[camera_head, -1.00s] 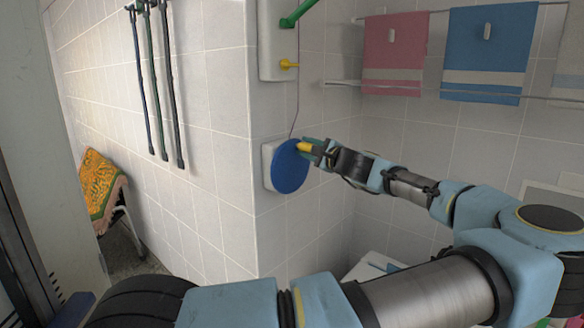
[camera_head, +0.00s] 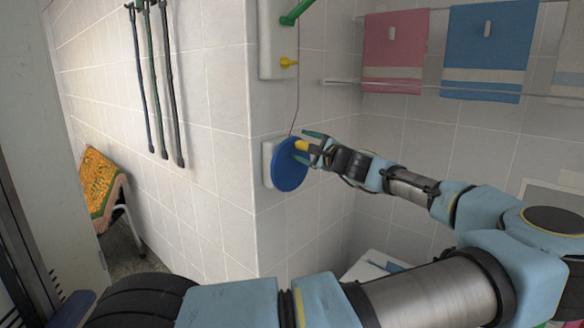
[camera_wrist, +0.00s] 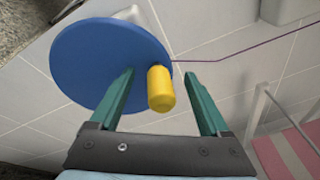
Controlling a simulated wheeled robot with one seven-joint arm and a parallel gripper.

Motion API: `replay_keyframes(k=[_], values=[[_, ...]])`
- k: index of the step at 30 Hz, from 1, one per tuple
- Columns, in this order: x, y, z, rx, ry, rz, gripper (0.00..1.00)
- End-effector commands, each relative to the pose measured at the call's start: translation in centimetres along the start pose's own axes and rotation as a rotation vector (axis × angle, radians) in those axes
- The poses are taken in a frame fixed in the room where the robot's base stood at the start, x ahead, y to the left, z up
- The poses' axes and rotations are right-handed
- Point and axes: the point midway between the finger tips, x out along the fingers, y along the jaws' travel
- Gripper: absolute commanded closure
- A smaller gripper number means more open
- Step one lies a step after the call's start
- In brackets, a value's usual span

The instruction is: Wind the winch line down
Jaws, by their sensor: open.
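The winch is a blue disc (camera_head: 290,165) on a white mount (camera_head: 267,164) on the tiled wall. A yellow handle (camera_head: 301,146) sticks out from the disc near its upper right edge. A thin dark line (camera_head: 297,90) runs up the wall from the winch. My gripper (camera_head: 313,147) is at the handle and open. In the wrist view the yellow handle (camera_wrist: 160,88) stands between the two green fingers of my gripper (camera_wrist: 160,90), closer to the left one, with a clear gap to the right one. The blue disc (camera_wrist: 100,60) is behind it.
Above the winch, a white wall box (camera_head: 277,40) carries a green lever (camera_head: 297,12) and a small yellow knob (camera_head: 288,62). Towels hang on a rail (camera_head: 440,90) at right. Several dark poles (camera_head: 160,85) hang on the left wall. An orange cloth (camera_head: 98,182) lies over a chair.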

Motion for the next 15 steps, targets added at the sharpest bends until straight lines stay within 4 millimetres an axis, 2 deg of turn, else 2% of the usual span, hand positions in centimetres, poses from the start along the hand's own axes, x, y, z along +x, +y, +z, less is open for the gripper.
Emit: replay_keyframes(k=[5, 15], values=[[-0.9, -0.2, -0.2, 0.0, 0.003, -0.001, 0.2], [-4.7, -0.7, -1.0, 0.0, 0.003, 0.0, 0.2]])
